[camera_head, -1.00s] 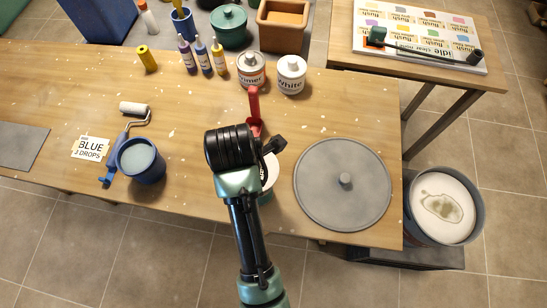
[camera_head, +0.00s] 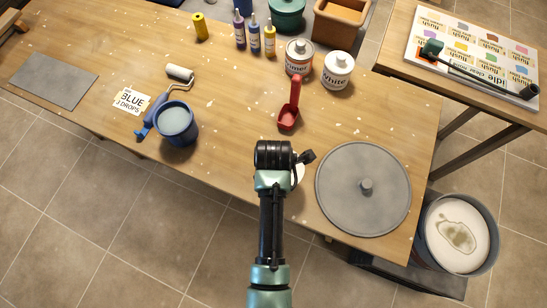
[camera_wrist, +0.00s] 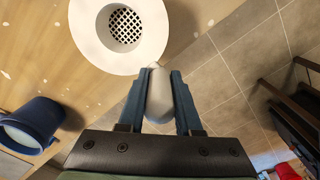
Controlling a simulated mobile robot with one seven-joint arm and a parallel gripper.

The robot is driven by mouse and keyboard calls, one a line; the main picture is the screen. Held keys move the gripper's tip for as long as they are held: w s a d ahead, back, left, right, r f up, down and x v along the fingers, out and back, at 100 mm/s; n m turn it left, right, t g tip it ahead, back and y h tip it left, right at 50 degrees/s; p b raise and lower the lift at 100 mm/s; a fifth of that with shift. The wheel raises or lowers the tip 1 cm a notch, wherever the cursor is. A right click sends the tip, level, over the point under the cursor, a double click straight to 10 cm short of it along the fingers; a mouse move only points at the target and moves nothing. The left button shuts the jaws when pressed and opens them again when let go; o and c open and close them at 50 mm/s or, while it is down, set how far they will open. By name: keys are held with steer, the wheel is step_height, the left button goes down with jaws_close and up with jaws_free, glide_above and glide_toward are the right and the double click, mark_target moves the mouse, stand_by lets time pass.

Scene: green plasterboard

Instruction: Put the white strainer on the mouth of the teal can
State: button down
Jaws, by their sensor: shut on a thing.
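The white strainer (camera_wrist: 88,22) has a wide pale rim and a dark mesh centre, seen from above in the wrist view. My gripper (camera_wrist: 156,76) is shut on its pale, rounded handle (camera_wrist: 160,100), with one blue-grey finger on each side. In the head view my black wrist covers the fingers and most of the strainer; only a small white part (camera_head: 299,173) shows to its right. What lies under the strainer is hidden.
A grey round lid (camera_head: 340,205) lies to the right of my wrist. A red scoop (camera_head: 289,112) lies behind it. A blue pot (camera_head: 180,134) and paint roller (camera_head: 180,74) are left. Primer (camera_head: 298,58) and white (camera_head: 338,70) bottles stand behind. The table's front edge is close.

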steer(key=shift+f, duration=0.1)
steer(key=c, duration=0.6)
jaws_free()
step_height(320, 180, up, 12)
steer(key=shift+r, duration=0.15)
